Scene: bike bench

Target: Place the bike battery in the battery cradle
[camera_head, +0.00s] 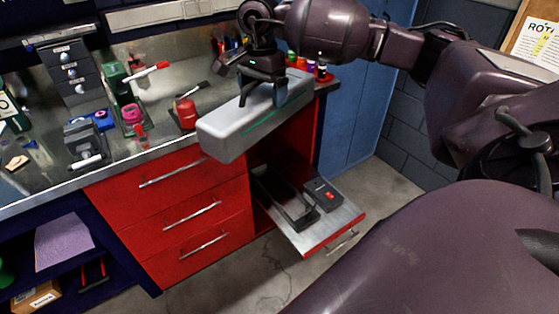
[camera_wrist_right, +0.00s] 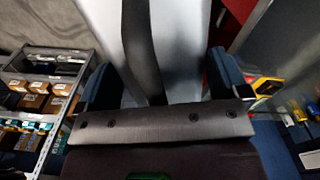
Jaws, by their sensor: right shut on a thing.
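The bike battery (camera_head: 232,130) is a long silver-grey block with a thin green line on its side. My right gripper (camera_head: 262,95) is shut on it near its far end, at a dark strap or handle on top. The battery is held in the air beside the bench's front edge, above the open drawer. It also fills the top of the right wrist view (camera_wrist_right: 180,50), between the two blue finger pads. The battery cradle (camera_head: 284,198) is a black open frame on the pulled-out drawer tray, below and right of the battery. My left gripper is not in view.
The drawer tray (camera_head: 335,222) also carries a small dark box with red marks (camera_head: 322,194), right beside the cradle. A red bottle (camera_head: 185,112) and several tools stand on the metal bench top. A blue cabinet (camera_head: 352,110) stands behind the drawer. Red closed drawers (camera_head: 190,215) lie to the left.

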